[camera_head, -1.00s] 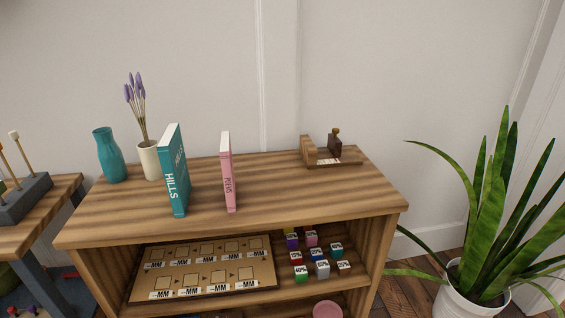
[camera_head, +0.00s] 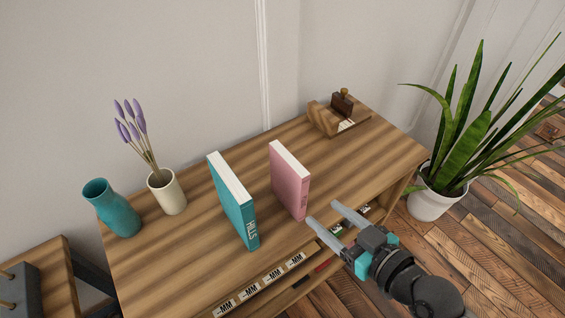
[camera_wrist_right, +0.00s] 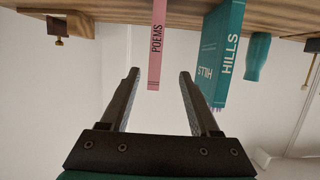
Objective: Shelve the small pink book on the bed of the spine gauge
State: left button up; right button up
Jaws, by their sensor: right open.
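The small pink book (camera_head: 289,182), with POEMS on its spine, stands upright on the wooden shelf top. In the right wrist view the pink book (camera_wrist_right: 157,45) shows between and beyond the open fingers. The spine gauge (camera_head: 338,112), a wooden block device with a knob and a pale scale, sits at the back right of the top. It also shows in the wrist view (camera_wrist_right: 70,24). My right gripper (camera_head: 322,213) is open and empty, just in front of the pink book's spine, apart from it. My left gripper is not in view.
A taller teal book (camera_head: 232,203) stands upright left of the pink one. A teal vase (camera_head: 112,208) and a cream vase (camera_head: 167,194) with purple flowers stand farther left. A potted plant (camera_head: 433,203) stands on the floor at right. The top between pink book and gauge is clear.

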aim_at(303, 193)
jog(key=x, duration=0.3)
jog(key=b+x, duration=0.1)
jog(key=x, duration=0.5)
jog(key=shift+w+a+r+b, duration=0.2)
jog(key=shift+w+b, duration=0.1)
jog(key=shift+w, duration=0.1)
jog(key=x, duration=0.2)
jog(key=b+x, duration=0.1)
jog(key=x, duration=0.1)
jog(key=shift+w+f, duration=0.1)
jog(key=shift+w, duration=0.35)
jog(key=shift+w+a, duration=0.1)
jog(key=shift+w, duration=0.1)
jog(key=shift+c, duration=1.4)
jog(key=c, duration=0.6)
grip_shut()
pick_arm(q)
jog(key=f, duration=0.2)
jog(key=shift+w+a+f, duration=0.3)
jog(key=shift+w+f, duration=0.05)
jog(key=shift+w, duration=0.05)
